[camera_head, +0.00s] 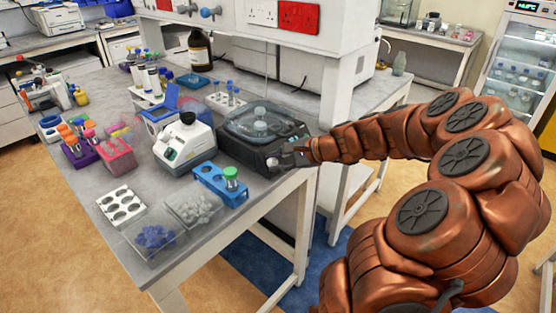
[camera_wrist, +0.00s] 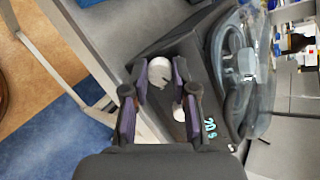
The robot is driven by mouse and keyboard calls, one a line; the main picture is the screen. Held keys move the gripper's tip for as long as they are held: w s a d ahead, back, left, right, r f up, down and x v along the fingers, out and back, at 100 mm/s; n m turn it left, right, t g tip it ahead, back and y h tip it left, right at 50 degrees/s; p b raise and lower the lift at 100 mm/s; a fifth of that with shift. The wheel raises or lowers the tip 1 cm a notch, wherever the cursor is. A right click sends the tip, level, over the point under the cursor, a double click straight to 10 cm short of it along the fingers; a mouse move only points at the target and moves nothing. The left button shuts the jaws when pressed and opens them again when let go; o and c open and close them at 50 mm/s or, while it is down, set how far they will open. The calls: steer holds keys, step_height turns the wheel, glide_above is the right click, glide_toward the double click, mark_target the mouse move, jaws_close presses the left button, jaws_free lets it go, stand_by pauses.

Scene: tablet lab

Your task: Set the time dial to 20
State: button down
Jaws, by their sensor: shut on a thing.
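The time dial (camera_wrist: 160,72) is a round white knob on the front panel of a dark centrifuge (camera_head: 240,143). In the wrist view, my gripper (camera_wrist: 160,68) has its two dark, purple-sided fingers on either side of this dial, shut on it. A second white knob (camera_wrist: 178,113) sits beside it, partly hidden by a finger. The lit display (camera_wrist: 209,127) seems to read 20 with a smaller character beside it. In the head view, my gripper (camera_head: 296,154) reaches the panel from the right and blends into the dark housing.
A blue tube rack (camera_head: 218,184) and a white instrument (camera_head: 183,143) stand left of the centrifuge. Clear boxes with blue (camera_head: 154,238) and white pieces (camera_head: 194,208) lie near the bench front. The floor right of the bench corner is open.

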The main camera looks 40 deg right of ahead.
steer(key=c, duration=0.9)
jaws_free()
steer(key=shift+s+d, duration=0.1)
steer(key=v, duration=1.2)
